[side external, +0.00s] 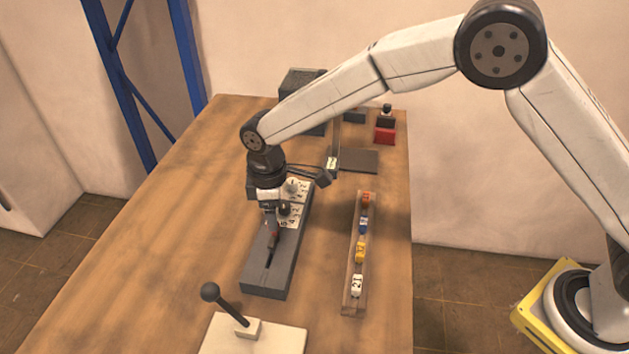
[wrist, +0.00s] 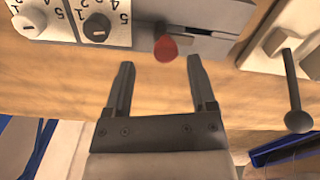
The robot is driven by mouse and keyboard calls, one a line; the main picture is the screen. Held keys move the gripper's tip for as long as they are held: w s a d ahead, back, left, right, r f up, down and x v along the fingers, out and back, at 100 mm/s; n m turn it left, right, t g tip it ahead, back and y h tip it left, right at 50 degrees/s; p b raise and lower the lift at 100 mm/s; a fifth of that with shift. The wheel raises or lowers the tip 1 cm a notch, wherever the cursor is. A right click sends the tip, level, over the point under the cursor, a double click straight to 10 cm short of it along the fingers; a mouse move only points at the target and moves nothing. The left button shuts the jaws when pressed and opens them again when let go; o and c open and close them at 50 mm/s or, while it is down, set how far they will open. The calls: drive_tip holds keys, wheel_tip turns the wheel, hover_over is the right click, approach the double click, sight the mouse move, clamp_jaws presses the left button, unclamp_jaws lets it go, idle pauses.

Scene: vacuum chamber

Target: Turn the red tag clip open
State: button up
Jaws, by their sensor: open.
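The red tag clip (wrist: 166,48) shows in the wrist view as a small red rounded piece at the front of the grey slotted block (wrist: 205,30). In the side view, a small reddish piece (side external: 273,240) shows on the same block (side external: 265,277), just below my gripper. My gripper (wrist: 161,62) is open and empty in the wrist view. Its two fingers lie left and right of the clip, with their tips slightly short of it. Clear gaps show on both sides. In the side view, my gripper (side external: 271,212) is over the block and its fingertips are hard to make out.
Two numbered dials (wrist: 97,27) stand beside the clip. A ball-ended lever (side external: 228,308) on a pale base stands at the front. A narrow wooden tray (side external: 347,285) with several coloured numbered pieces lies to the right. The table's left side (side external: 170,210) is clear.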

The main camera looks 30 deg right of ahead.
drive_tip(key=shift+f, duration=1.5)
clamp_jaws()
